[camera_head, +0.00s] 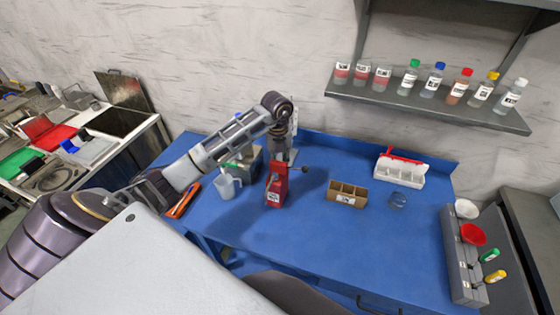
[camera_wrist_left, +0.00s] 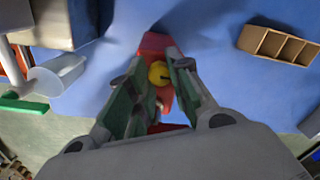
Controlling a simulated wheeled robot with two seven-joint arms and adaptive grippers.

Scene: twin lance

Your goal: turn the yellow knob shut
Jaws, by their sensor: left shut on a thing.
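The yellow knob (camera_wrist_left: 159,73) sits on a red device in the left wrist view, between the two green-padded fingers of my left gripper (camera_wrist_left: 157,82). The gripper is shut on the knob. In the head view my left gripper (camera_head: 281,152) points down onto the upright red device (camera_head: 276,188), which stands on the blue table and has a white label on its front. The knob is hidden there by the gripper. How far the knob is turned cannot be told. My right gripper is not in view.
Left of the device stand a pale jug (camera_head: 228,186) and a grey box. To the right are a brown divided box (camera_head: 346,195), a white rack (camera_head: 400,171) and a small glass dish (camera_head: 398,200). A shelf (camera_head: 430,104) with several bottles hangs above. The table front is clear.

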